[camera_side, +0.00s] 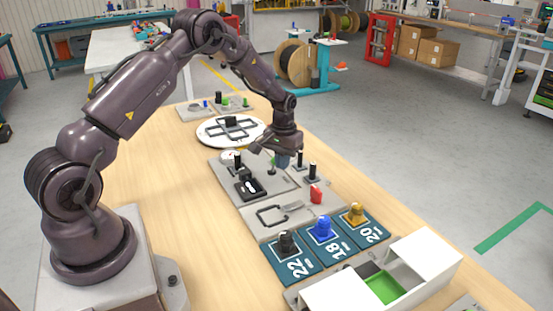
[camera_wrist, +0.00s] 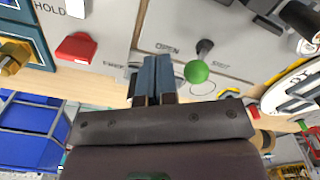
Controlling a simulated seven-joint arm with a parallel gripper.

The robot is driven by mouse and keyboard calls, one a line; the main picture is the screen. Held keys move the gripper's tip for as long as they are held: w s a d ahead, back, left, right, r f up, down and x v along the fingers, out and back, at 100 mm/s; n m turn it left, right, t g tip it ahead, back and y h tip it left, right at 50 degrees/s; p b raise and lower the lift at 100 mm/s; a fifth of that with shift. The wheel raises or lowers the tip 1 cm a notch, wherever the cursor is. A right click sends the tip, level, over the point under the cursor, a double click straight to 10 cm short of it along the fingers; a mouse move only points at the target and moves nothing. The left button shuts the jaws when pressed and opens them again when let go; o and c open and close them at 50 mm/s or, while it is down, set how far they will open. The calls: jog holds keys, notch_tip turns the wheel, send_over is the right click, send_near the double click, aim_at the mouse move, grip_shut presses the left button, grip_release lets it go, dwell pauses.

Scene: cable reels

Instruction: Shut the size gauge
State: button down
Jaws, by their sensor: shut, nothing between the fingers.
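My gripper (camera_side: 283,162) is above the far part of the grey panel board (camera_side: 225,172) in the side view. In the wrist view its blue fingers (camera_wrist: 154,72) are shut together and empty. Just right of them, apart in the picture, is a green ball knob (camera_wrist: 196,71) on a dark stem, near the printed words OPEN and SPOT. The knob shows small beside the fingers in the side view (camera_side: 273,160). A dark C-shaped frame with a grey piece at its mouth (camera_side: 268,217) lies on the nearer board. I cannot tell for certain which part is the size gauge.
Black posts (camera_side: 312,172) and a black block (camera_side: 249,188) stand around the gripper. A red block (camera_side: 316,194) sits nearer. Black, blue (camera_side: 322,228) and yellow pieces stand on numbered pads. A white round plate (camera_side: 212,138) lies behind. The wooden table is bare at left.

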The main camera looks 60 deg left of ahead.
jog(key=shift+f, duration=0.1)
dwell(0.3)
jog(key=shift+f, duration=1)
jog(key=shift+a, duration=2.55)
jog(key=shift+d, duration=0.2)
jog(key=shift+d, duration=0.5)
notch_tip(320, 180, up, 7)
